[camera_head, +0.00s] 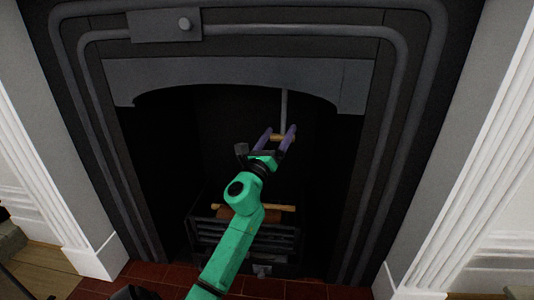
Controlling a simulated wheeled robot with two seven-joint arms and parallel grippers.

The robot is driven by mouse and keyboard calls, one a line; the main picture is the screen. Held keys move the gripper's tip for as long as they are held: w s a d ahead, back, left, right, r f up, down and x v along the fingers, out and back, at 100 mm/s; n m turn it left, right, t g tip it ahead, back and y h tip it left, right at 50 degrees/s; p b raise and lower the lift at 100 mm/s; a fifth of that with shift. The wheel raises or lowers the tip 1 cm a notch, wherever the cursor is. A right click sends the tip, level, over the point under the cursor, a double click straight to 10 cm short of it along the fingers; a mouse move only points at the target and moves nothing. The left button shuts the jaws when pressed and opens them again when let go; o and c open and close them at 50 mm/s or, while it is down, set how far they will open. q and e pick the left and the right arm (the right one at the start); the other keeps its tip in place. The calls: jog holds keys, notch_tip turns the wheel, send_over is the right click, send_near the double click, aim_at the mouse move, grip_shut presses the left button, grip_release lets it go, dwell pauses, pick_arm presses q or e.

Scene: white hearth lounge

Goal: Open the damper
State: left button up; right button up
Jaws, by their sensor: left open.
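A thin grey rod (283,108) hangs down inside the dark fireplace opening, right of centre. A short wooden crossbar handle (279,138) is at its lower end; this looks like the damper pull. My left gripper (279,129) reaches up into the opening on its green arm. Its two purple fingers are open, one on each side of the handle's middle. I cannot tell whether either finger touches it. The upper end of the rod is hidden behind the arched hood. My right gripper is not in view.
The dark metal surround (404,100) frames the opening, with an arched hood (238,75) along its top. A grate (281,243) with logs (279,208) stands below the gripper. Red hearth tiles (318,291) lie in front.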

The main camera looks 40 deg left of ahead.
pick_arm(q)
jog(key=v, duration=1)
